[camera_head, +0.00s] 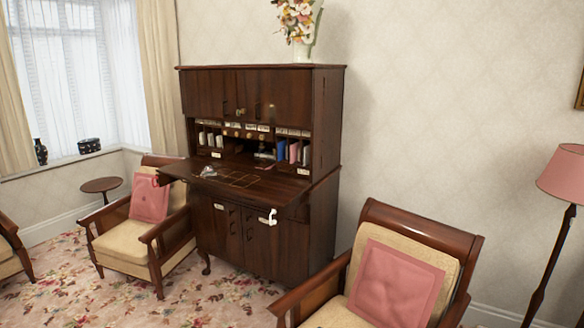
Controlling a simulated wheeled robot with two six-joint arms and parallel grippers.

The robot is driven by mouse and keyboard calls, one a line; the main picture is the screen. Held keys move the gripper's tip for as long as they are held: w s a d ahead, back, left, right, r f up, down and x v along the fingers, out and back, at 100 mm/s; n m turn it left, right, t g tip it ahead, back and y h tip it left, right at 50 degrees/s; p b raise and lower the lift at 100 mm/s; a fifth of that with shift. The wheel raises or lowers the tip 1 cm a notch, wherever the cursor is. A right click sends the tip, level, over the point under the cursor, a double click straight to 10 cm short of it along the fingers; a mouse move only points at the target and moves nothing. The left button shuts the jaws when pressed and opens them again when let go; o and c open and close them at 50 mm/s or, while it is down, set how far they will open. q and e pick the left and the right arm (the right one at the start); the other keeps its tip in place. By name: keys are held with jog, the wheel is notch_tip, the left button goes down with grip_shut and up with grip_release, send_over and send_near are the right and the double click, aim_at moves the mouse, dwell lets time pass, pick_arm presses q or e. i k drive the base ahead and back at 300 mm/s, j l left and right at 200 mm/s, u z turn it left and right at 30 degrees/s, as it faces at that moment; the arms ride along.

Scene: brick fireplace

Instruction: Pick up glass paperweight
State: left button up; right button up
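A small, clear, shiny object (208,172), which looks like the glass paperweight, rests on the left part of the fold-down writing surface of a dark wooden bureau (270,240). It is small in the picture, so its exact shape is hard to tell. Neither of my grippers is in view.
An armchair with a pink cushion (396,284) stands in the right foreground. Another armchair (125,250) stands left of the bureau beside a small round table (101,186). A pink lamp (563,174) is at the right. Patterned carpet (185,301) lies open before the bureau.

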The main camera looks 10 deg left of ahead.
aim_at(209, 170)
jog(key=z, duration=0.4)
jog(key=i+j+z, duration=0.1)
jog(key=z, duration=0.35)
jog(key=j+z, duration=0.15)
jog(key=z, duration=0.25)
jog(key=i+j+z, duration=0.1)
jog(key=j+z, duration=0.15)
jog(key=j, duration=0.2)
jog(key=j+z, duration=0.3)
jog(key=j, duration=0.15)
jog(key=j+u, duration=0.1)
jog(key=j, duration=0.65)
jog(key=j+u, duration=0.15)
jog(key=j, duration=0.65)
jog(key=j+u, duration=0.2)
jog(key=j, duration=0.3)
jog(key=i+j+u, duration=0.1)
jog(key=j+u, duration=0.15)
jog(key=j, duration=0.2)
jog(key=i+j+u, duration=0.2)
jog(key=j, duration=0.3)
jog(key=j+u, duration=0.25)
jog(key=u, duration=0.15)
jog(key=j+u, duration=0.25)
jog(key=u, duration=0.2)
jog(key=j+u, duration=0.2)
jog(key=u, duration=0.2)
